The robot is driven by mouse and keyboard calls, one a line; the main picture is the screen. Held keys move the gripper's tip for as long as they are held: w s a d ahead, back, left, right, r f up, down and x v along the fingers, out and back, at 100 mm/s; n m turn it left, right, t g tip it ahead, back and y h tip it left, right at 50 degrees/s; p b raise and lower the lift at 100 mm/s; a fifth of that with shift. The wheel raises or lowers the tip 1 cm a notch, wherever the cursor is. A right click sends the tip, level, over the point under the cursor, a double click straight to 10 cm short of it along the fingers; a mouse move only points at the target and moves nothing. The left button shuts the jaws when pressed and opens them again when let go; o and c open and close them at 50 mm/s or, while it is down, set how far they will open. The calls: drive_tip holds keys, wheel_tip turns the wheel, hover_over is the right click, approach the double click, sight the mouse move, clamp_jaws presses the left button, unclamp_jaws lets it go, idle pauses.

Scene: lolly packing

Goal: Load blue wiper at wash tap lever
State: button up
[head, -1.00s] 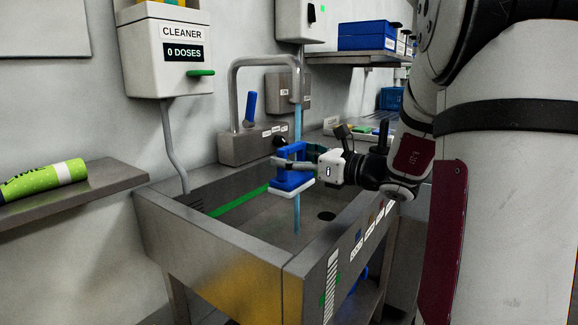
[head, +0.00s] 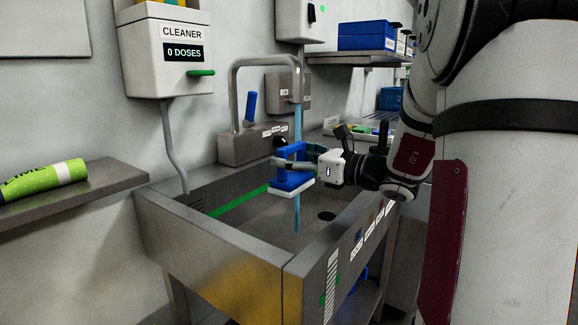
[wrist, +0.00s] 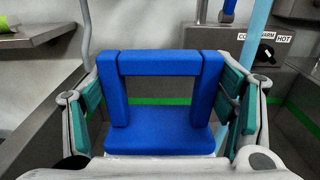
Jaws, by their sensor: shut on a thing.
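The blue wiper (head: 291,179) has a blue handle loop and a white pad underneath. My gripper (head: 300,163) is shut on it and holds it over the sink basin, beside the running blue water stream (head: 298,206). In the wrist view the wiper (wrist: 163,138) sits between the green-padded fingers (wrist: 163,95), its handle upright. The tap lever (head: 250,105) is blue and stands tilted on the tap block (head: 252,146). The lever's lower end also shows at the top of the wrist view (wrist: 229,8).
The steel sink (head: 217,238) has front labels and a green strip inside. A cleaner dispenser (head: 168,50) reading 0 DOSES hangs at left with a green lever. A shelf (head: 90,191) holds a green bottle (head: 42,181). A blue box (head: 366,36) sits on the right-hand shelf.

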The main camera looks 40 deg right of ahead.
drive_tip(key=s+a+r+p, duration=0.1)
drive_tip(key=s+r+p, duration=0.1)
drive_tip(key=s, duration=0.1)
drive_tip(key=s+a+r+p, duration=0.1)
drive_tip(key=r, duration=0.1)
drive_tip(key=shift+s+a+p, duration=0.15)
drive_tip(key=shift+a+p, duration=0.15)
drive_tip(key=shift+s, duration=0.1)
idle(0.8)
